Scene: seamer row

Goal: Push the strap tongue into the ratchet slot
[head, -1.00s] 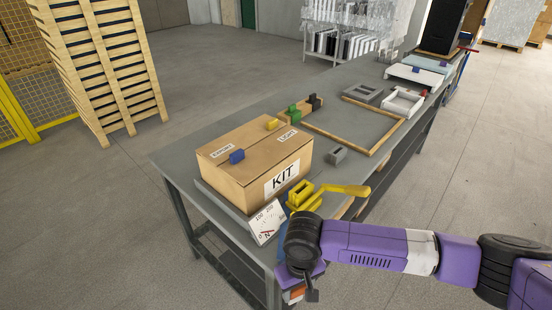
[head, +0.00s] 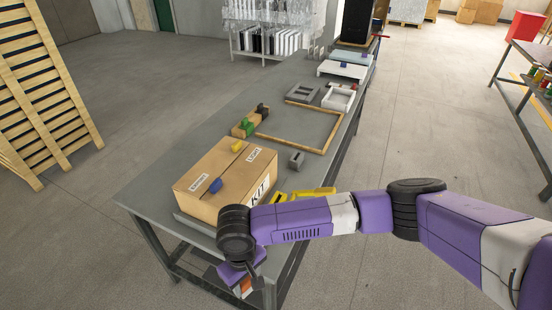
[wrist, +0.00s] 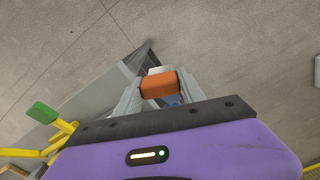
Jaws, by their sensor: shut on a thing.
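My gripper (head: 244,286) hangs low by the table's near edge, at the front corner by the KIT box. In the wrist view (wrist: 158,92) its two fingers are shut on a small orange block, which looks like the strap tongue (wrist: 158,84). The orange piece also shows in the head view (head: 243,287), partly behind my wrist. The yellow ratchet (head: 318,192) lies on the table right of the box. My arm covers most of it, and its slot is hidden. In the wrist view a yellow part with a green end (wrist: 42,112) shows at left, apart from the tongue.
The cardboard KIT box (head: 216,172) stands on the grey table (head: 150,195). Floor is open right of the table. A second table (head: 525,110) stands at far right.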

